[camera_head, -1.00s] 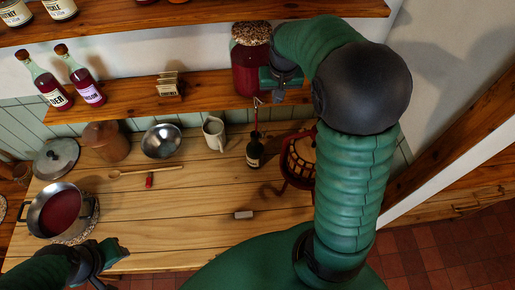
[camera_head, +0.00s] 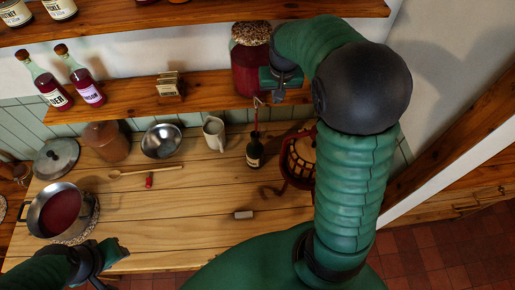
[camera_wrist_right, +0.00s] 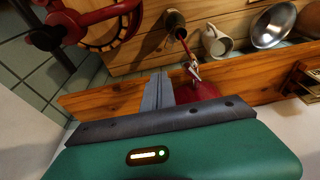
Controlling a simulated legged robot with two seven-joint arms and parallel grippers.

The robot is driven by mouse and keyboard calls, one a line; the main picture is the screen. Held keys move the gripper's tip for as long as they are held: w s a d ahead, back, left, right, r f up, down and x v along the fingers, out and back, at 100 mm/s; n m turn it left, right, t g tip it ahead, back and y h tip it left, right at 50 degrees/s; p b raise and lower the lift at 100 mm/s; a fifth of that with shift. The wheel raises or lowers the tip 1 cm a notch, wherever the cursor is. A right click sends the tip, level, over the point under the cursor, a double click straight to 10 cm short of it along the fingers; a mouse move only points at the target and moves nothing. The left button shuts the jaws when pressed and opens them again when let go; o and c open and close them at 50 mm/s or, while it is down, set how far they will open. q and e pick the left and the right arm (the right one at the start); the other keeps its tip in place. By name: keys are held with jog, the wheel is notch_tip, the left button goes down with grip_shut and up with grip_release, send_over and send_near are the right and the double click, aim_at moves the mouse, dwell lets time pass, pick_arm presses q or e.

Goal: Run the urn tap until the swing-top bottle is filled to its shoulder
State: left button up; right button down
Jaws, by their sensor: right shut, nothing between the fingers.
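The urn (camera_head: 250,70) is a glass jar of red liquid with a patterned cover, standing on the lower shelf. Its metal tap (camera_head: 258,102) hangs at the shelf's front edge and also shows in the right wrist view (camera_wrist_right: 193,70). A thin red stream runs from it into the dark swing-top bottle (camera_head: 254,155), upright on the table below. The dark glass hides the liquid level. My right gripper (camera_wrist_right: 158,92) is shut and empty, beside the tap. My left gripper (camera_head: 117,252) is low at the left, away from the bottle; its opening is unclear.
A red press (camera_head: 300,160) stands right of the bottle. A white mug (camera_head: 214,133), metal bowl (camera_head: 161,141), clay pot (camera_head: 106,142), wooden spoon (camera_head: 145,171) and pot of red liquid (camera_head: 87,212) are to the left. The table's front middle is mostly clear around a small pale block (camera_head: 243,215).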

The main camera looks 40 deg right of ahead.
dwell(0.5)
jog(key=shift+w+a+p, duration=0.3)
jog(key=shift+w+a, duration=0.3)
jog(key=shift+a, duration=0.35)
jog(key=shift+w+a+p, duration=0.3)
jog(key=shift+w+a, duration=0.25)
jog(key=shift+a, duration=0.35)
jog(key=shift+d, duration=0.5)
jog(key=w+d+p+v, duration=0.1)
jog(key=p+v, duration=0.4)
jog(key=v, duration=0.1)
send_over(262, 101)
jog(key=d, duration=0.1)
jog(key=shift+s+d+r, duration=0.1)
jog(key=shift+s+r, duration=0.05)
jog(key=shift+s, duration=0.2)
